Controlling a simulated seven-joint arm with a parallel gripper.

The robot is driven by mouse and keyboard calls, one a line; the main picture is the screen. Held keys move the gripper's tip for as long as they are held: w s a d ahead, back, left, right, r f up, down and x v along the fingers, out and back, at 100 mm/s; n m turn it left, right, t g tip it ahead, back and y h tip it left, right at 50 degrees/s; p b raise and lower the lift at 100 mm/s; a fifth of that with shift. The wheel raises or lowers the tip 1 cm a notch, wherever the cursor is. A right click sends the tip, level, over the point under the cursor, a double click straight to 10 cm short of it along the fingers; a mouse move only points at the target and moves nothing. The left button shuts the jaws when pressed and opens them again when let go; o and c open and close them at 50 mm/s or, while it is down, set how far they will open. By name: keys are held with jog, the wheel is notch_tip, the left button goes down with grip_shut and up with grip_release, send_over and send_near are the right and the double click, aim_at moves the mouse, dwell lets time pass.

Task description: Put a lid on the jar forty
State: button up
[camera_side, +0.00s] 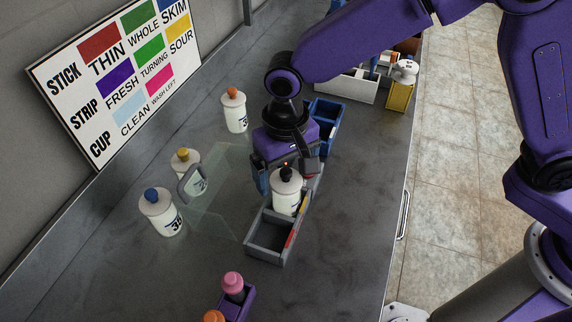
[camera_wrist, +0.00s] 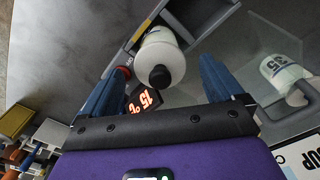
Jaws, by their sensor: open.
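A white jar with a black knob-like top (camera_side: 285,204) stands in the far part of a grey divided tray (camera_side: 264,246). My gripper (camera_side: 287,170) is just above it, pointing down, with its blue fingers apart. In the wrist view the jar (camera_wrist: 160,60) sits between the open fingers; I cannot tell whether they touch it. A white jar with a blue top (camera_side: 163,218) is marked 35. White jars with a yellow top (camera_side: 195,182) and an orange top (camera_side: 235,120) stand farther back. No number forty is readable. A pink-topped piece (camera_side: 233,286) sits in a purple holder (camera_side: 240,306).
A lit red 15 °C display (camera_wrist: 145,99) is near the jar. A blue bin (camera_side: 326,112), a pale box (camera_side: 345,88) and a yellow holder (camera_side: 399,97) lie beyond. A colour-word sign (camera_side: 115,80) leans behind.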

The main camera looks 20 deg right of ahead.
notch_tip(320, 180, up, 17)
jog(key=shift+r, duration=0.2)
dwell(0.4)
dwell(0.3)
jog(key=s+d+f+n, duration=0.3)
jog(key=s+d, duration=0.3)
jog(key=d, duration=0.4)
jog(key=s+d+f+n, duration=0.3)
jog(key=s+d, duration=0.4)
jog(key=d, duration=0.4)
jog(key=s+d+f+n, duration=0.4)
jog(key=s+d+n, duration=0.1)
jog(key=d, duration=0.6)
jog(key=shift+s, duration=0.65)
